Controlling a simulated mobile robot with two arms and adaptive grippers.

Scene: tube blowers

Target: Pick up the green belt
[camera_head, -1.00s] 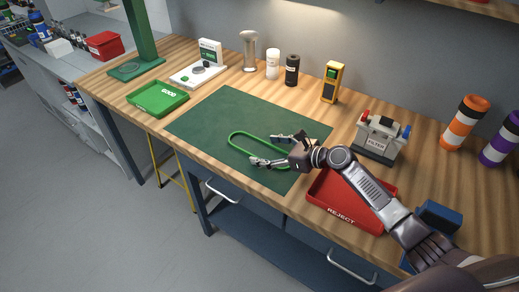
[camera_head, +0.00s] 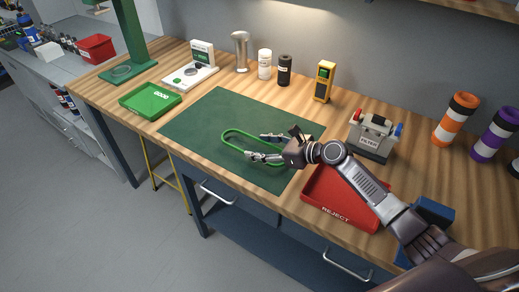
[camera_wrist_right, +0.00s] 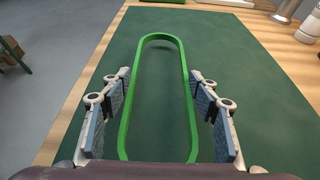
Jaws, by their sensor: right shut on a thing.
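The green belt (camera_head: 224,138) is a long thin loop on the dark green mat (camera_head: 213,108). Its far end is free and rounded; in the right wrist view the belt (camera_wrist_right: 188,90) runs away from me between the finger pads. My right gripper (camera_head: 258,146) is low over the mat, shut on the belt, with one finger on the outside of each long side. In the wrist view the gripper (camera_wrist_right: 163,95) hides the belt's near end. My left gripper is not in view.
A red REJECT tray (camera_head: 322,202) lies under my right forearm. A grey tester (camera_head: 372,136) and a yellow meter (camera_head: 324,82) stand behind. A green GOOD tray (camera_head: 150,99) and a white scale (camera_head: 190,74) are to the left. Orange and purple rolls stand at right.

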